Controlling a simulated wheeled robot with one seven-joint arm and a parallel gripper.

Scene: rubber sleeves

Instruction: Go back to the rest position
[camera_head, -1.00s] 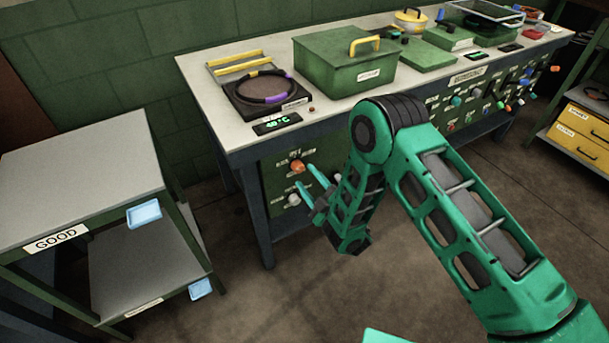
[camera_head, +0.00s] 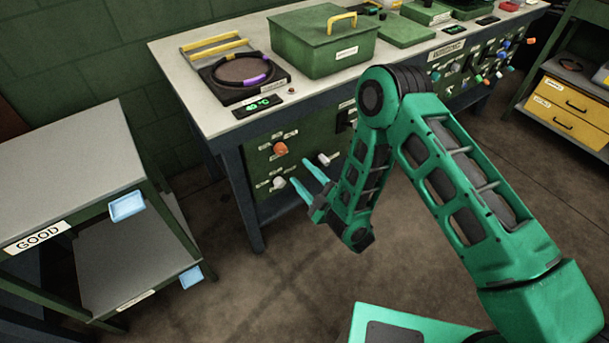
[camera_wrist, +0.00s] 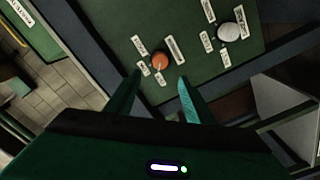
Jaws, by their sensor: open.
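My gripper (camera_head: 309,178) is open and empty in front of the green knob panel under the workbench. Its two teal fingers are apart, pointing up and left toward the panel. In the wrist view my gripper (camera_wrist: 158,85) has nothing between its fingers. An orange knob (camera_head: 280,148) and a white knob (camera_head: 279,183) are on the panel beyond the fingertips. The orange knob also shows in the wrist view (camera_wrist: 159,61), as does the white knob (camera_wrist: 229,32). I cannot tell the exact gap, but no contact shows.
The workbench (camera_head: 215,125) carries a ring on a heater plate (camera_head: 240,78) and a green lidded box (camera_head: 320,50). A grey-topped shelf marked GOOD (camera_head: 70,165) stands left. Yellow drawers (camera_head: 565,110) are at the right. The floor between is clear.

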